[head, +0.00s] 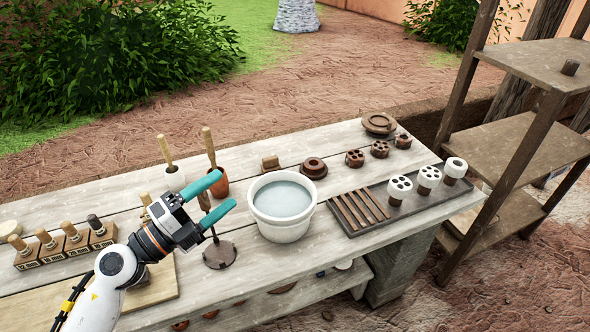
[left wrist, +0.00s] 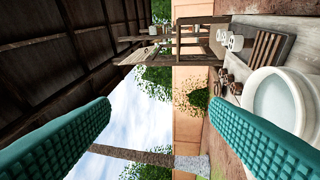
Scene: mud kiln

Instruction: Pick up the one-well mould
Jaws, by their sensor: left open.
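A short white-topped mould with one wide round well (head: 455,166) stands upright on a brown base at the right end of the dark tray (head: 375,224). Beside it stand two similar white moulds with several small wells, one in the middle (head: 428,177) and one to its left (head: 400,186). My left gripper (head: 225,191) is open and empty above the table, left of the white pot and far from the moulds. Its two teal fingers are wide apart in the left wrist view (left wrist: 160,110), where the white moulds show small at upper right. My right gripper is not in view.
The white water pot (head: 282,206) stands between my left gripper and the tray. Brown strips (head: 358,210) lie in the tray. Small brown cylinders (head: 380,149) stand behind it. A wooden shelf (head: 535,148) rises at right. Stamps (head: 74,238) stand at left.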

